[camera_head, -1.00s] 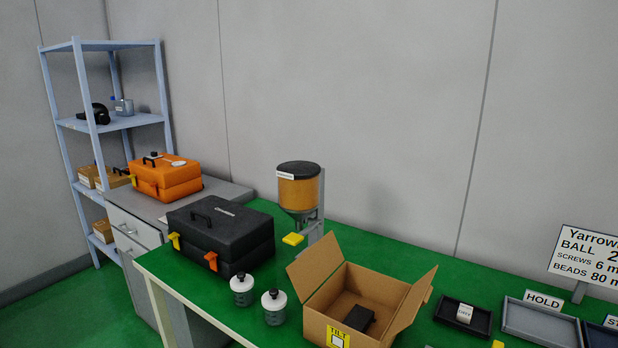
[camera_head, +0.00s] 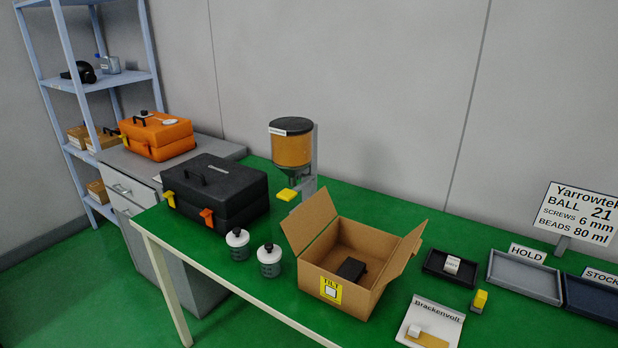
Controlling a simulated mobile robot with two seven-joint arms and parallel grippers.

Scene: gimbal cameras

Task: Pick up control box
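No object carries a readable "control box" label. A small black box (camera_head: 351,269) lies inside an open cardboard box (camera_head: 335,288) on the green table; it may be the control box, but I cannot tell. The cardboard box has its flaps spread and a yellow TILT label on its front. A small yellow and grey block (camera_head: 479,301) stands to the right, below a black tray (camera_head: 436,268) that holds a small white labelled piece (camera_head: 452,265). Neither of my grippers is in view.
A black case (camera_head: 216,191), two white-lidded jars (camera_head: 238,244) and an amber dispenser (camera_head: 292,148) stand left of the cardboard box. A Brackenvolt sheet (camera_head: 431,322), a HOLD tray (camera_head: 524,277) and a STOCK tray (camera_head: 592,300) lie right. An orange case (camera_head: 157,137) sits on the cabinet.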

